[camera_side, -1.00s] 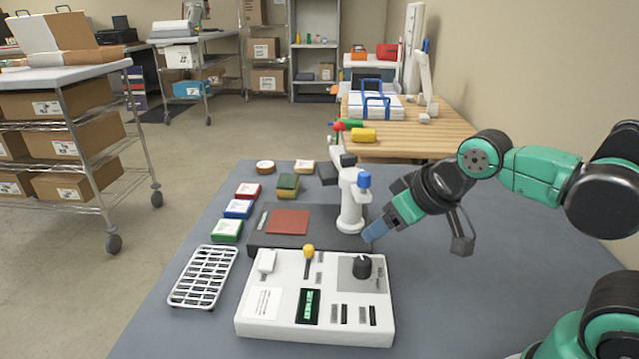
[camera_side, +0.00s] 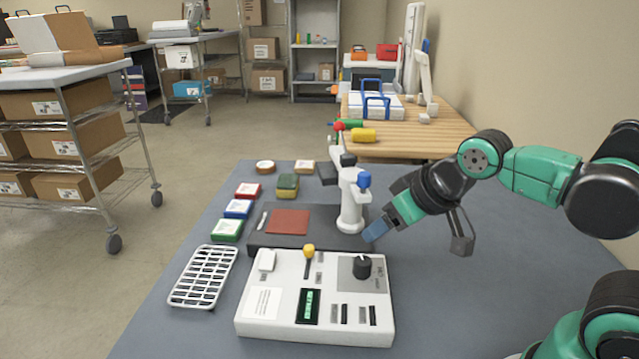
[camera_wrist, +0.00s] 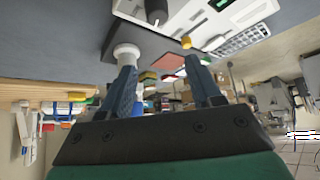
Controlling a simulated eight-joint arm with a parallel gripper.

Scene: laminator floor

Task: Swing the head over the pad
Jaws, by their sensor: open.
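The swing head (camera_side: 345,160) is a white arm with dark parts and a red knob, on a white post (camera_side: 351,205) with a blue knob on top. It points toward the back of the table, away from the pad. The pad (camera_side: 288,222) is a flat reddish-brown square on a dark base plate (camera_side: 264,240), left of the post. My gripper (camera_side: 372,232) is just right of the post's foot, tilted down to the left. In the wrist view its two blue fingers (camera_wrist: 165,82) are apart with nothing held between them. The post's white foot shows beyond the left finger.
A white control box (camera_side: 262,325) with a yellow-knobbed lever and black dial stands in front. A white wire rack (camera_side: 203,276) lies at left. Several coloured blocks (camera_side: 238,208) sit behind it. The grey table (camera_side: 470,300) is clear at right.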

